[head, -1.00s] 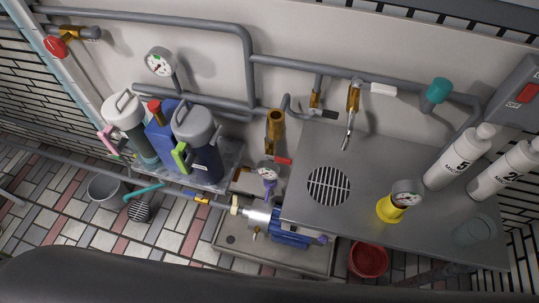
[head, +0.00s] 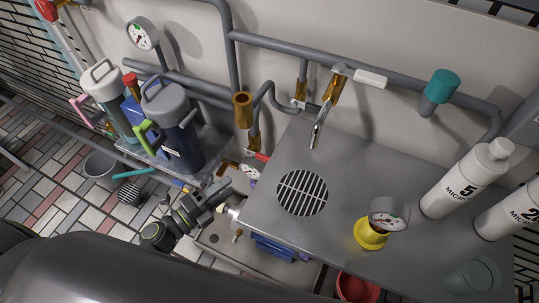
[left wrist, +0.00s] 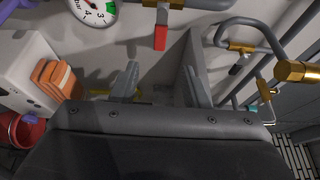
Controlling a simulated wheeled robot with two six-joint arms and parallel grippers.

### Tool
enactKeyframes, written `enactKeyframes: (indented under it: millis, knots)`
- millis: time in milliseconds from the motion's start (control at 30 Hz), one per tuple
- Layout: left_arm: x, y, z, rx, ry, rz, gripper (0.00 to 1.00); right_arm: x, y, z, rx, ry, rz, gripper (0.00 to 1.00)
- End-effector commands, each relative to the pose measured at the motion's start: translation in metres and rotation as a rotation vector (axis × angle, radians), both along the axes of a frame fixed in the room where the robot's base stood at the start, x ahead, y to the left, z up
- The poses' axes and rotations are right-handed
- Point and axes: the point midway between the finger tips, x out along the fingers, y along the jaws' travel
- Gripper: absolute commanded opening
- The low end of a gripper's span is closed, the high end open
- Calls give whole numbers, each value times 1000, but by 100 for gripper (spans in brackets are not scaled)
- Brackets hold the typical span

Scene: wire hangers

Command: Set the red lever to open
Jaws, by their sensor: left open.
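The red lever (head: 262,157) is small and sits on brass pipework below the upright brass funnel (head: 242,110), close to the left edge of the steel counter. In the left wrist view the red lever (left wrist: 160,39) shows ahead, hanging from a brass valve on a grey pipe. My left gripper (head: 222,194) is below and to the left of the lever in the head view. In the left wrist view its two fingers (left wrist: 159,86) stand apart with nothing between them; the lever lies beyond their tips. My right gripper is not in view.
A pressure gauge (left wrist: 95,11) is beside the lever in the left wrist view. The steel counter (head: 300,240) with white bottles (head: 462,181) is to the right. Grey pipes run along the wall.

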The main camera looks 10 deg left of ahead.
Motion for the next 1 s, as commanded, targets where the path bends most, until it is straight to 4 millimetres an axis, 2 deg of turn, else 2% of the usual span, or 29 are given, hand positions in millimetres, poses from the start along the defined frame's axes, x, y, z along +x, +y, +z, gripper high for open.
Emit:
enactKeyframes:
  millis: [600, 800, 1000]
  knots:
    - [108, -71, 1, -7, 1, 3, 42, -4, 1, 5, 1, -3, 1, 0]
    - [129, -85, 0, -6, 2, 3, 42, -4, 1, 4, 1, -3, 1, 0]
    - [136, -89, 0, -4, 3, 3, 42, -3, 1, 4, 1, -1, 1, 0]
